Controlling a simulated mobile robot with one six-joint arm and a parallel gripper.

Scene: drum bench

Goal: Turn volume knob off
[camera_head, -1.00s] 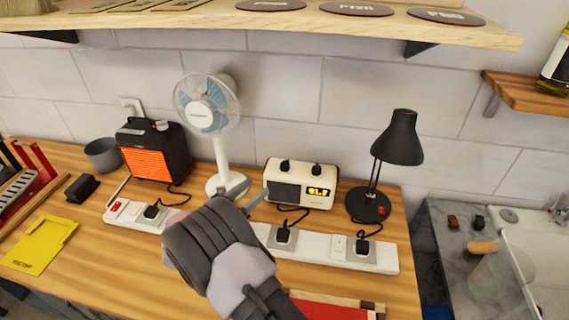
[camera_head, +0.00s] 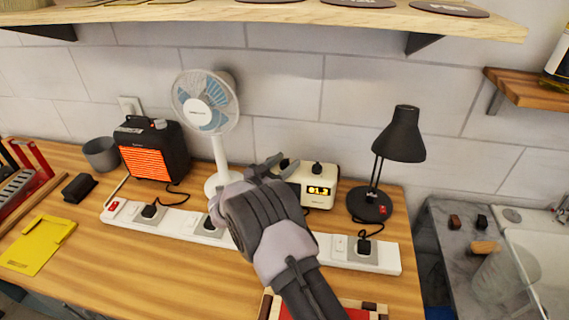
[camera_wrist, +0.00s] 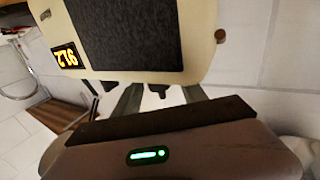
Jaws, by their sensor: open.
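The cream radio (camera_head: 330,172) stands on the bench with a lit yellow display (camera_head: 318,191) and a dark speaker panel. Its right top knob (camera_head: 317,168) is clear in the head view. My gripper (camera_head: 263,169) is at the radio's left end, hiding the speaker side and much of the left knob. In the wrist view the radio (camera_wrist: 205,40) appears upside down. My gripper (camera_wrist: 160,98) is open there, one finger on each side of a dark left knob (camera_wrist: 158,90). Contact cannot be told. No label shows which knob is volume.
A white fan (camera_head: 218,150) stands close left of my gripper. A black lamp (camera_head: 400,140) stands right of the radio. A white power strip (camera_head: 385,258) with plugs and cords runs in front. A wooden shelf (camera_head: 300,20) hangs above.

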